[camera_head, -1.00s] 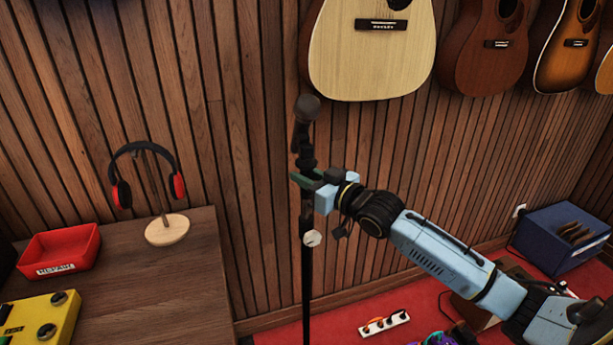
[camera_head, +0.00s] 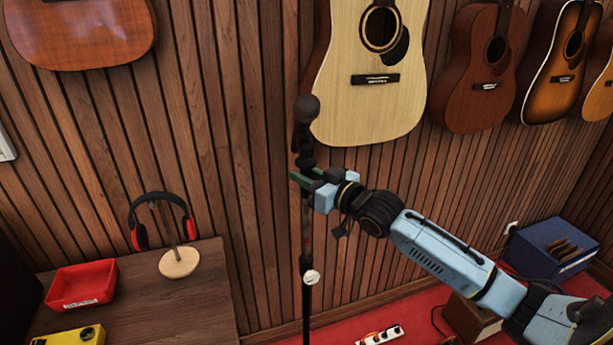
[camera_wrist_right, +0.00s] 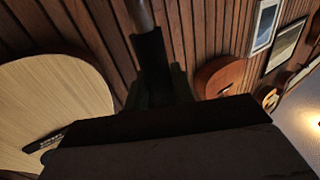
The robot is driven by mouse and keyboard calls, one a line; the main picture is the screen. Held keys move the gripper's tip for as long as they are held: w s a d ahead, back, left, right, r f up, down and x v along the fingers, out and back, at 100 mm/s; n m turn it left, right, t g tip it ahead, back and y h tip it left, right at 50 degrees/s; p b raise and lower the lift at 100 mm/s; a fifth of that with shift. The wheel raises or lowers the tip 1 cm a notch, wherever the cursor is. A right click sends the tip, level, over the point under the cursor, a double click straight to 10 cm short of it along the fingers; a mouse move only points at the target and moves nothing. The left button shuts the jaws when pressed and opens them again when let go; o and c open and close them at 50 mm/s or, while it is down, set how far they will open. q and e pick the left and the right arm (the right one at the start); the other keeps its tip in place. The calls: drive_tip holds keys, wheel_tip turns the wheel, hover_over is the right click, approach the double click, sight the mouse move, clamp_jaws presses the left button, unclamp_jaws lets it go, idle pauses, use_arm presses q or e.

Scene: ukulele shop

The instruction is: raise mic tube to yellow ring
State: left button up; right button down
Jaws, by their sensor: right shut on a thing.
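The mic tube (camera_head: 306,235) stands upright in the head view, with a dark microphone (camera_head: 306,108) at its top. My right gripper (camera_head: 307,180) is shut on the tube just below the microphone's mount. A pale clutch knob (camera_head: 311,277) sits on the stand well below the gripper, with the dark lower pole (camera_head: 306,315) under it. I cannot make out a yellow ring on the tube. In the right wrist view a dark upright piece (camera_wrist_right: 152,60) shows between dim fingers; their grip is hard to see there. My left gripper is not in view.
A pale guitar (camera_head: 370,90) hangs on the slatted wall close behind the microphone. At left a wooden table (camera_head: 195,305) holds headphones on a stand (camera_head: 178,262) and a red tray (camera_head: 82,286). A blue box (camera_head: 552,248) stands on the floor at right.

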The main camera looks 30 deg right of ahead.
drive_tip(key=shift+r+p, duration=0.35)
drive_tip(key=shift+r, duration=0.5)
drive_tip(key=shift+f, duration=0.1)
drive_tip(key=c, duration=1.2)
unclamp_jaws()
drive_tip(key=shift+s, duration=0.1)
drive_tip(key=b+v, duration=0.1)
drive_tip(key=v, duration=1.2)
drive_tip(key=shift+s+f, duration=0.1)
